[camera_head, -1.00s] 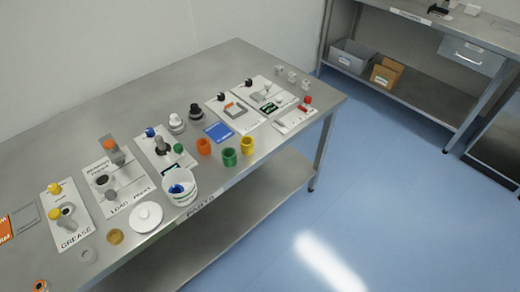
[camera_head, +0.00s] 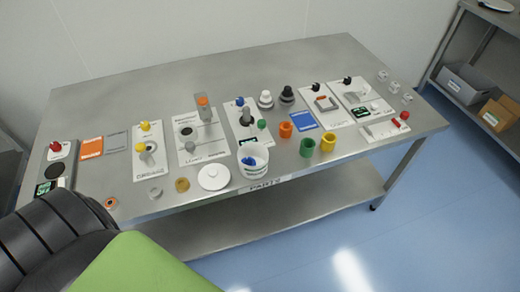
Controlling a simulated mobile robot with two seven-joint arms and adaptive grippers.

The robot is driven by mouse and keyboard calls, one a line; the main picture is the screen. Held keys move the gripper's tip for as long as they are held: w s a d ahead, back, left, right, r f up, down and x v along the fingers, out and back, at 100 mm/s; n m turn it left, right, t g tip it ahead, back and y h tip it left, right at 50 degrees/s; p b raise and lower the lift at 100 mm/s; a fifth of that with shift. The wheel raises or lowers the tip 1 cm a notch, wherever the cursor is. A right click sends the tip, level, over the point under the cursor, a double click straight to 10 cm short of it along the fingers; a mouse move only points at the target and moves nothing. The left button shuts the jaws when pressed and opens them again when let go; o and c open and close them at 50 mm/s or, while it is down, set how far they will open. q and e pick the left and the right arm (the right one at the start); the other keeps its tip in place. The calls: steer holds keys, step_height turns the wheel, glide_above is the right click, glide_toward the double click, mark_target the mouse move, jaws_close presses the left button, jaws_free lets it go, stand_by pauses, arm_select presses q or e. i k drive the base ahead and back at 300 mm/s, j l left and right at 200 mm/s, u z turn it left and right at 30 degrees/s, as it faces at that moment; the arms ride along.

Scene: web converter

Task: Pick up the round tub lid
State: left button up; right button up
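The round tub lid (camera_head: 214,177) is a flat white disc with a small raised centre. It lies on the steel table (camera_head: 150,85) near the front edge, just left of the white tub (camera_head: 252,161), which is open and has blue contents. Nothing covers the lid. A black and green part of my own body fills the lower left corner. Neither of my grippers is in view.
Left of the lid lie a tan ring (camera_head: 182,185) and a grey ring (camera_head: 155,193). Behind it stands the load press board (camera_head: 203,150). Orange, green (camera_head: 307,147) and yellow cups stand right of the tub. Shelving with a grey bin (camera_head: 463,84) is at the right.

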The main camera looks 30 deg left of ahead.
mark_target(213, 177)
steer(key=u, duration=1)
